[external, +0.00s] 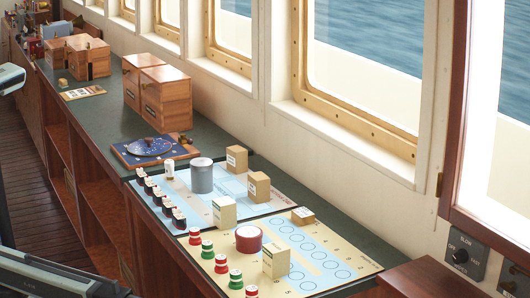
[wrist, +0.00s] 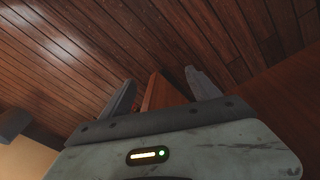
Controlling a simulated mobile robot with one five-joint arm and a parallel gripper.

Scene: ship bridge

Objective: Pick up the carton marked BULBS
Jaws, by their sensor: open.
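Several small cartons stand on the chart sheets on the counter in the external view: a tan one (external: 237,158) at the back, a brown one (external: 259,187), a cream one (external: 224,211), a low flat one (external: 303,216) and a cream one (external: 276,262) at the front. Their labels are too small to read, so I cannot tell which is marked BULBS. My gripper (wrist: 160,76) shows in the wrist view with its two fingers apart and nothing held between them. No carton shows in the wrist view.
A grey cylinder (external: 202,176), a red round tin (external: 249,239), dark bottles (external: 160,197) and red and green pieces (external: 208,249) stand near the cartons. Wooden boxes (external: 157,90) stand farther back. The wrist view shows wooden planks (wrist: 60,50) and a wooden edge beyond the fingers.

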